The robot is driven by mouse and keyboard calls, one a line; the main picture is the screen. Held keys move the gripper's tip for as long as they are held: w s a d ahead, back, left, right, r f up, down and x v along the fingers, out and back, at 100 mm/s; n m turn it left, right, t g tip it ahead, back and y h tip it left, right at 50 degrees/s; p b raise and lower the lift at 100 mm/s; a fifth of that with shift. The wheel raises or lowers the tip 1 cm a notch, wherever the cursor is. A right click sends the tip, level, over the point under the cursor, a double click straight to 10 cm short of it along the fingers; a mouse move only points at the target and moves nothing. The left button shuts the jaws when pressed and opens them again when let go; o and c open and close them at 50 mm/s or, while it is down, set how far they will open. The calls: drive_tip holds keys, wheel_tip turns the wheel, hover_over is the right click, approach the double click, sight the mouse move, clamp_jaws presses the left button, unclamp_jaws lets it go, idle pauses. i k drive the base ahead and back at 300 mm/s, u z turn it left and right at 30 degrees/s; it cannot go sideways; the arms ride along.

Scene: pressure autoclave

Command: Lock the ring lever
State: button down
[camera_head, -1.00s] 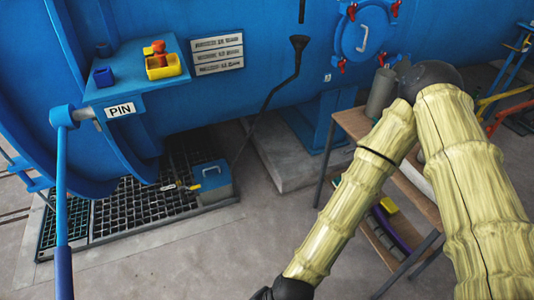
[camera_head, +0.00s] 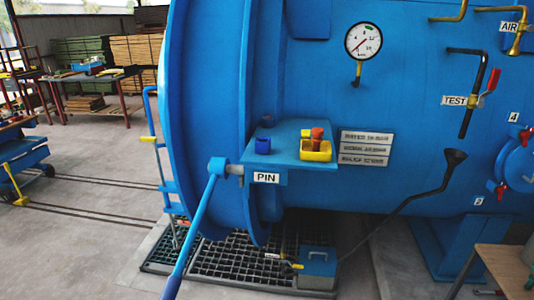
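The ring lever (camera_head: 195,230) is a long blue bar with a darker blue grip at its lower end. It hangs down and to the left from a blue hub (camera_head: 219,167) beside the shelf with the white PIN label (camera_head: 266,178). The autoclave's ring (camera_head: 205,90) is the large blue flange behind it. My gripper is not in view.
A floor grating (camera_head: 235,258) with a blue-grey box (camera_head: 317,268) lies below the shelf. A wooden table (camera_head: 500,268) stands at the lower right. A gauge (camera_head: 363,41) and pipes are on the vessel. Open floor (camera_head: 80,245) with rails lies to the left.

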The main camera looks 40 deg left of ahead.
sight(218, 165)
drive_tip(key=u, duration=1.75)
